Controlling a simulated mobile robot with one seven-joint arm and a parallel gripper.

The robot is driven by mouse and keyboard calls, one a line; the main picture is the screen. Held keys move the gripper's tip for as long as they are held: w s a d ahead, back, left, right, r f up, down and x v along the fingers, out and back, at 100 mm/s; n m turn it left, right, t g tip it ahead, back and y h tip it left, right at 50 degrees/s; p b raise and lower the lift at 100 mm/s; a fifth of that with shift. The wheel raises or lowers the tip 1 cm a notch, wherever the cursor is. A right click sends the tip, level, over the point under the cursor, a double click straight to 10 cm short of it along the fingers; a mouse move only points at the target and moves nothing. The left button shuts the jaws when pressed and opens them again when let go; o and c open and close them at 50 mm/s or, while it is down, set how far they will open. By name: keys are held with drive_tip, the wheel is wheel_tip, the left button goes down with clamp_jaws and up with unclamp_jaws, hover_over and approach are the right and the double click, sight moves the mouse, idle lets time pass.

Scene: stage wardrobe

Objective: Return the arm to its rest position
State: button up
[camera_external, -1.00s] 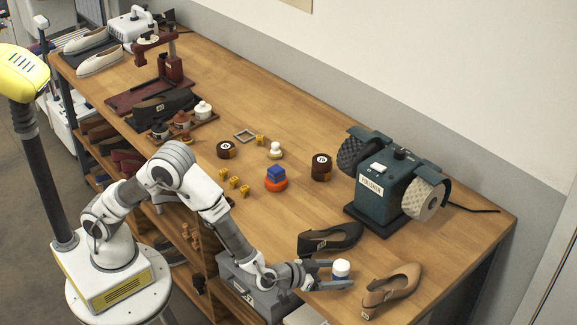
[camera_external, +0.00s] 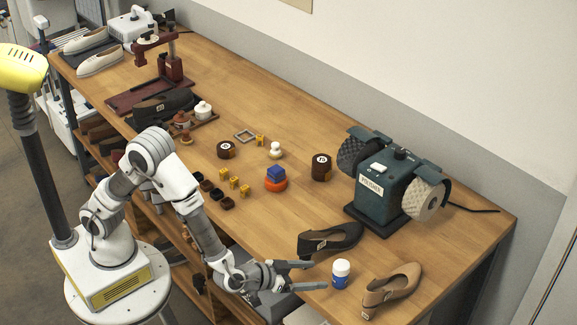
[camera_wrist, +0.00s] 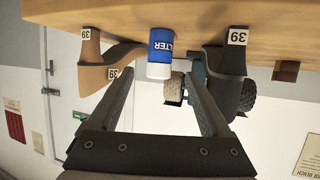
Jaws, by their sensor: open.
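My gripper (camera_external: 306,276) is open and empty at the front edge of the workbench (camera_external: 232,90). A small white jar with a blue label (camera_external: 340,274) stands on the bench just beyond the fingertips, apart from them. It also shows in the wrist view (camera_wrist: 161,55), upside down, between and beyond the two fingers. A black shoe (camera_external: 330,241) lies to the left of the jar, and a tan shoe (camera_external: 391,290) lies to its right. My arm is stretched out from its base toward the right front of the bench.
A green buffing machine (camera_external: 385,190) stands behind the shoes. An orange disc with a blue block (camera_external: 276,179), brown tins (camera_external: 321,167) and small yellow pieces (camera_external: 234,182) sit mid-bench. A dark red stand (camera_external: 172,68) is farther back. Bare bench lies between them.

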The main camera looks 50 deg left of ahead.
drive_tip(key=w+a+r+n+p, duration=0.1)
drive_tip(key=w+a+r, duration=0.25)
drive_tip(key=r, duration=0.25)
drive_tip(key=w+a+r+n+h+p, duration=0.1)
drive_tip(key=w+a+r+n, duration=0.15)
drive_tip(key=w+r, duration=0.3)
drive_tip(key=w+a+r+n+p, duration=0.1)
drive_tip(key=w+a+r, duration=0.3)
drive_tip(key=r, duration=0.3)
drive_tip(key=a+r+n+p, duration=0.1)
drive_tip(key=a+r, duration=0.7)
drive_tip(key=a, duration=0.3)
drive_tip(key=a+r+n+p, duration=0.1)
drive_tip(key=a+r+n, duration=0.1)
drive_tip(key=a+r, duration=0.75)
drive_tip(key=s+a+f+m+g+y, duration=0.1)
drive_tip(key=s+a+f, duration=0.3)
drive_tip(key=s, duration=0.4)
drive_tip(key=s+a+f+m+g+y+p, duration=0.1)
drive_tip(key=s+a+f+g+y, duration=0.1)
drive_tip(key=s+a+f, duration=0.3)
drive_tip(key=s+a+f+m+g+y+p, duration=0.1)
drive_tip(key=s+a+f+g, duration=0.3)
drive_tip(key=s, duration=0.7)
drive_tip(key=shift+a+f+m+y, duration=0.2)
drive_tip(key=shift+a+m+y, duration=0.35)
drive_tip(key=shift+a, duration=0.35)
